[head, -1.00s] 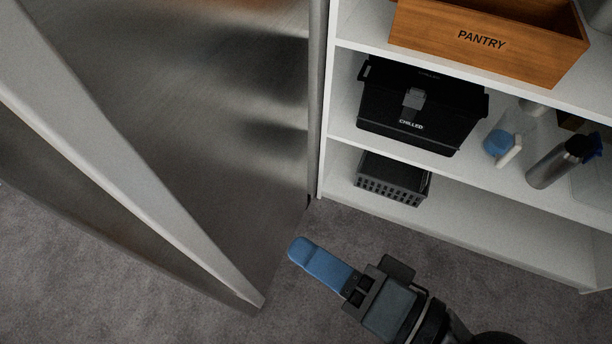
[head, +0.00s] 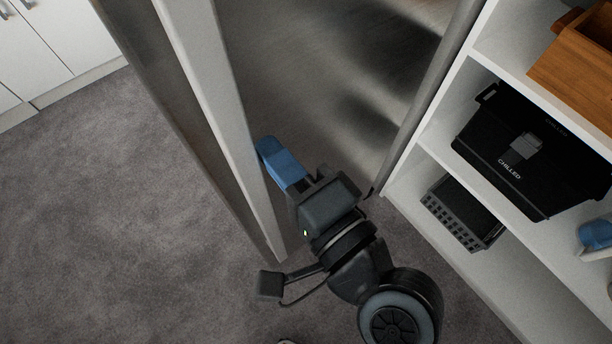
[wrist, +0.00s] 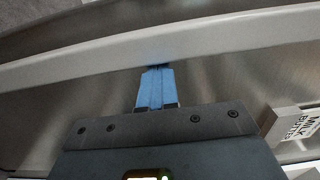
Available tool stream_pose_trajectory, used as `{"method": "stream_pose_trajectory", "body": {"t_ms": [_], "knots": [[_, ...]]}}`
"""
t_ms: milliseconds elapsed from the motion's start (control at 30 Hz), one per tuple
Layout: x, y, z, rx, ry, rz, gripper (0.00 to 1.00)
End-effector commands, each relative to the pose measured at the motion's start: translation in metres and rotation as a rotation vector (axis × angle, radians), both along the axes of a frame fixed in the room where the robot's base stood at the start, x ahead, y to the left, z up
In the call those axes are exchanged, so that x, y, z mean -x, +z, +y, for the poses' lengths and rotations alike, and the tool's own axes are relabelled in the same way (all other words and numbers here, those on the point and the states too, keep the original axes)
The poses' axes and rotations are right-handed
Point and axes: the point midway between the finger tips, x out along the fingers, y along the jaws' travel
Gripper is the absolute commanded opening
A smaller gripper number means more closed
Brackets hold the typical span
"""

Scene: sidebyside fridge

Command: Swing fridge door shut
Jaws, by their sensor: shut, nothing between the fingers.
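The fridge door stands open in the head view. It is a steel panel (head: 165,100) with a pale grey rim (head: 215,110) along its edge. My gripper (head: 268,150) is shut and empty. Its blue fingers lie just right of the rim, over the steel surface, and look very close to the door. In the wrist view the closed fingers (wrist: 157,72) point at the pale rim (wrist: 200,42), their tips at its near border. Whether they touch it is not clear.
A white shelf unit (head: 450,115) stands to the right. It holds a wooden box (head: 585,60), a black CHILLED bin (head: 540,150) and a grey basket (head: 462,212). White cabinets (head: 40,50) stand at upper left. Carpet left of the door is clear. A MILK BUTTER label (wrist: 300,125) shows in the wrist view.

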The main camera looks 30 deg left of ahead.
Motion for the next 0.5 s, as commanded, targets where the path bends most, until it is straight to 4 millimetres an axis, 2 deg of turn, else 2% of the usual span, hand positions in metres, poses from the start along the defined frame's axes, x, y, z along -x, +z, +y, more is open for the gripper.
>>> {"method": "stream_pose_trajectory", "body": {"t_ms": [200, 500], "knots": [[-0.011, 0.001, 0.025, -0.001, 0.0, 0.0, 0.0], [-0.014, 0.0, 0.032, 0.0, -0.001, 0.0, 0.0]]}}
